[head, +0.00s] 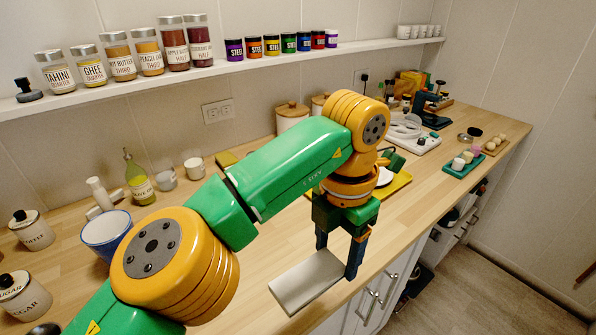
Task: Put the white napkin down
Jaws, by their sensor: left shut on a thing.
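The white napkin (304,283) is a flat, folded, pale rectangle in the lower middle of the head view. My left gripper (337,262) points down with its dark blue fingers at the napkin's right end and is shut on it. The napkin sticks out to the left of the fingers and overlaps the counter's front edge in the picture. I cannot tell its exact height over the wooden counter (262,262). My left arm hides part of the counter behind it. My right gripper is not in view.
A yellow tray (396,184) with a white item lies just behind the gripper. A green tray (463,164) sits at the right. A shelf of jars runs above.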

